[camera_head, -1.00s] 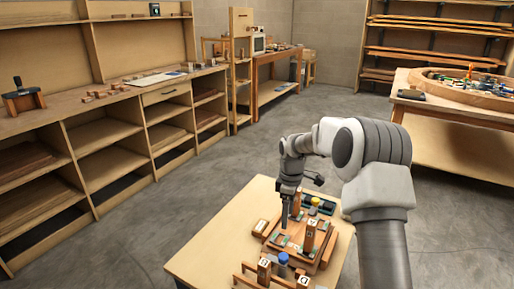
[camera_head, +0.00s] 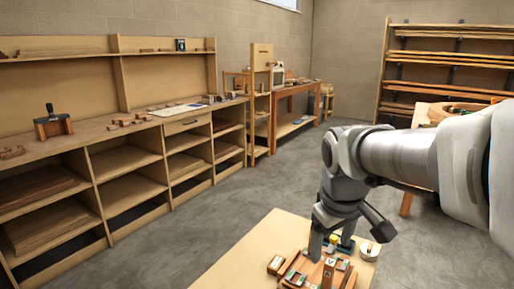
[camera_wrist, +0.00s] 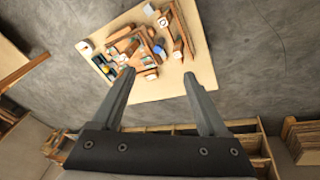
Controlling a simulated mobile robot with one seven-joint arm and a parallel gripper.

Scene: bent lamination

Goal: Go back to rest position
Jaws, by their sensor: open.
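My gripper (camera_wrist: 158,80) is open and empty in the wrist view, its two dark fingers spread apart. Below and beyond the fingers lies the work table (camera_wrist: 205,55) with a wooden fixture, several blocks and a blue-capped item (camera_wrist: 158,49) on it. In the head view my arm spans the right side, bent at the elbow over the table (camera_head: 235,262). The wooden fixture (camera_head: 293,270) shows at the lower edge, partly cut off.
A long shelf unit (camera_head: 120,160) with a bench top runs along the left wall. A round wooden table stands at the right, mostly behind my arm. A lumber rack (camera_head: 450,55) is at the back right. The concrete floor (camera_head: 225,225) between is clear.

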